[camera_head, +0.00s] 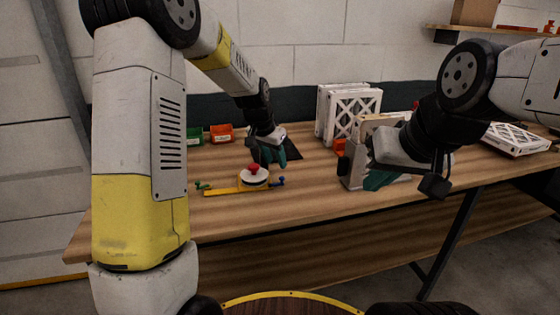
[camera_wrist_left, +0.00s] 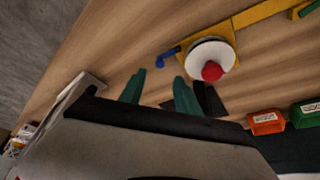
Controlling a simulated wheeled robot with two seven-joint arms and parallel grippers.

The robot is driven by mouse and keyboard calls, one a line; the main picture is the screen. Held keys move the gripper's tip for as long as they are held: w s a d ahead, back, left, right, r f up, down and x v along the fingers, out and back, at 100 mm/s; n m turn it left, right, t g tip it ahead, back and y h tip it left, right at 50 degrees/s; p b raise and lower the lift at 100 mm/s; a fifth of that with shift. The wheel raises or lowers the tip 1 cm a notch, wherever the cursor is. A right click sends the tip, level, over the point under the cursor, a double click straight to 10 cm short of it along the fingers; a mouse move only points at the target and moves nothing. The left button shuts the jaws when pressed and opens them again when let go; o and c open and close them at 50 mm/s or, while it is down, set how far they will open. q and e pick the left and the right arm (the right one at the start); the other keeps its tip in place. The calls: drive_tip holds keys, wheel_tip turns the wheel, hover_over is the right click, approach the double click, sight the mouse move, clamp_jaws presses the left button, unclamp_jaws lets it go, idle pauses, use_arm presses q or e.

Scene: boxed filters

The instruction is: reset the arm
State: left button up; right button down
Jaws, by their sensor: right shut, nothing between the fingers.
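My left gripper (camera_head: 271,155) hangs over the wooden table, just behind the white disc with a red knob. In the left wrist view its two teal fingers (camera_wrist_left: 159,88) stand apart with bare table between them, so it is open and empty. The disc (camera_head: 256,180) sits on a yellow base and also shows in the left wrist view (camera_wrist_left: 204,54), beyond the fingertips. My right gripper (camera_head: 377,179) is shut and empty at the table's front, in front of a pale box-shaped fixture (camera_head: 353,171), partly hiding it.
White-framed filters (camera_head: 350,110) stand upright behind the fixture; another filter (camera_head: 515,138) lies at the right. Green (camera_head: 194,135) and orange (camera_head: 221,133) bins stand at the back left. A black mat (camera_head: 292,148) lies near my left gripper. The table's front middle (camera_head: 290,205) is clear.

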use_arm(q)
drive_tip(key=s+a+r+n+t, duration=0.1)
drive_tip(key=s+a+r+n, duration=0.35)
drive_tip(key=s+r, duration=1)
drive_tip(key=s+a, duration=0.1)
drive_tip(key=s, duration=0.7)
drive_tip(key=s+a+n+t, duration=0.1)
drive_tip(key=s+a, duration=0.1)
drive_tip(key=s, duration=0.6)
drive_tip(key=shift+s+a+f, duration=0.3)
drive_tip(key=shift+s+f, duration=0.05)
